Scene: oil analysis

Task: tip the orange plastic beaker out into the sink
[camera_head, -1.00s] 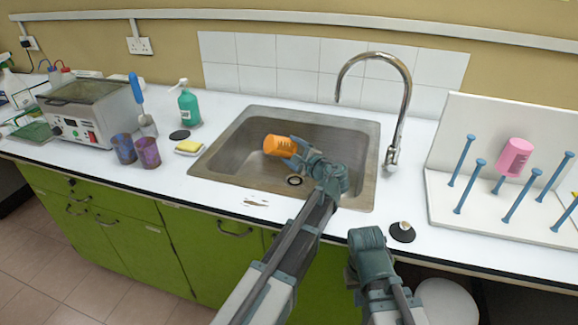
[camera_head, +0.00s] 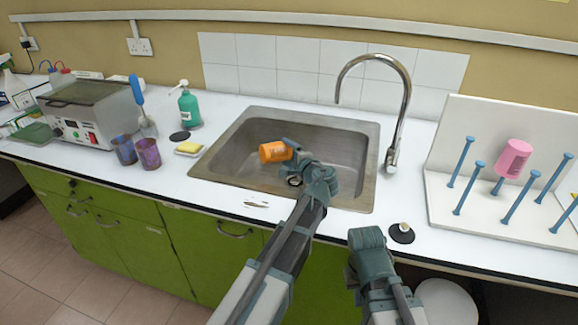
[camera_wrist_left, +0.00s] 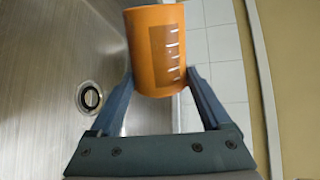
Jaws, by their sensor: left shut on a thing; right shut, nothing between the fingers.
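The orange plastic beaker (camera_head: 274,152) is over the steel sink (camera_head: 240,130) in the head view, lying on its side, tipped to the left. My left gripper (camera_head: 292,152) is shut on it. In the left wrist view the beaker (camera_wrist_left: 156,50) sits between the two fingers of my left gripper (camera_wrist_left: 158,88), with white graduation marks facing the camera. The sink drain (camera_wrist_left: 90,97) shows left of the beaker there. The beaker's inside and any liquid cannot be seen. My right gripper (camera_head: 365,240) is near the counter's front edge, apart from everything; its fingertips are hard to make out.
A curved tap (camera_head: 405,100) stands at the sink's right back. A white peg rack (camera_head: 470,205) with a pink beaker (camera_head: 513,157) is at the right. A sponge (camera_head: 189,147), two tinted beakers (camera_head: 147,153) and a green bottle (camera_head: 189,108) stand left of the sink.

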